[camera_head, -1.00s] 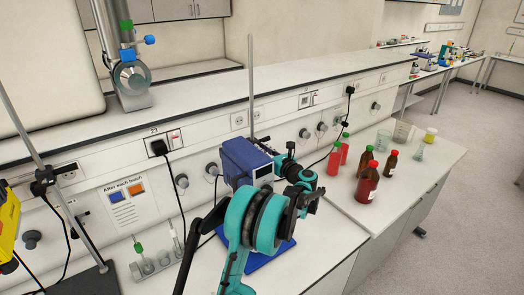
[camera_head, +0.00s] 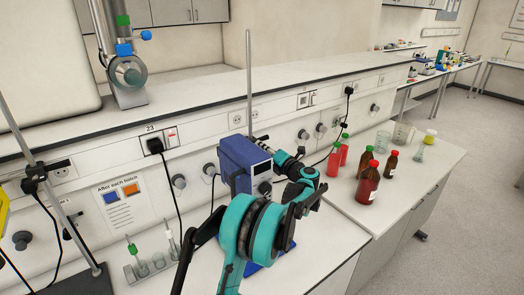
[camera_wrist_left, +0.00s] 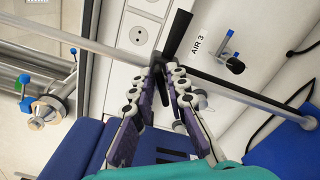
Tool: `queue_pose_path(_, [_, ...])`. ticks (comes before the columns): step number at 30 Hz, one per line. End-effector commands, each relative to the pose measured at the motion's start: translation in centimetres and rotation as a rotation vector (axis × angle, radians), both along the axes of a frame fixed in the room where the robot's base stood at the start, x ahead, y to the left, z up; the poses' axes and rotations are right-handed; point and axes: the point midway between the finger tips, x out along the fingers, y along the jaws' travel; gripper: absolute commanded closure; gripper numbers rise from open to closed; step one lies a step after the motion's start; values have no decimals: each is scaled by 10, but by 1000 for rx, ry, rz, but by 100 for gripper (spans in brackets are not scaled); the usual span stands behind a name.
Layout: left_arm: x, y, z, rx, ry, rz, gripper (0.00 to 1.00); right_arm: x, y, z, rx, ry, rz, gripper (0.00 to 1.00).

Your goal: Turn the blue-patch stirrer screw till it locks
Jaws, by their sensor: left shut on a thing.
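The stirrer (camera_head: 240,165) is a blue box-shaped unit by the tall thin rod (camera_head: 249,80) on the bench. My left gripper (camera_head: 263,141) reaches in behind its top right side in the head view. In the left wrist view, my left gripper's fingertips (camera_wrist_left: 165,69) are close together on a black screw handle (camera_wrist_left: 178,34), which sticks out beyond them near the metal rod (camera_wrist_left: 250,97). Blue stirrer housing (camera_wrist_left: 48,152) lies beneath the fingers. The fingers hide the grip contact, and I cannot make out a blue patch on the screw. My right gripper is out of view.
Red-capped and green-capped bottles (camera_head: 368,185) stand right of the stirrer, with glassware (camera_head: 403,133) behind. A wall tap (camera_wrist_left: 232,60) is close to the gripper.

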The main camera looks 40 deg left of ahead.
Motion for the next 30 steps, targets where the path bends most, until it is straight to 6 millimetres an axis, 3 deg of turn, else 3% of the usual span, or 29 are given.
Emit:
queue_pose_path(15, [3,-1,-6,119,412,-2,100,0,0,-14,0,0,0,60])
queue_pose_path(30, [3,-1,-7,163,563,-2,100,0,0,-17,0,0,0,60])
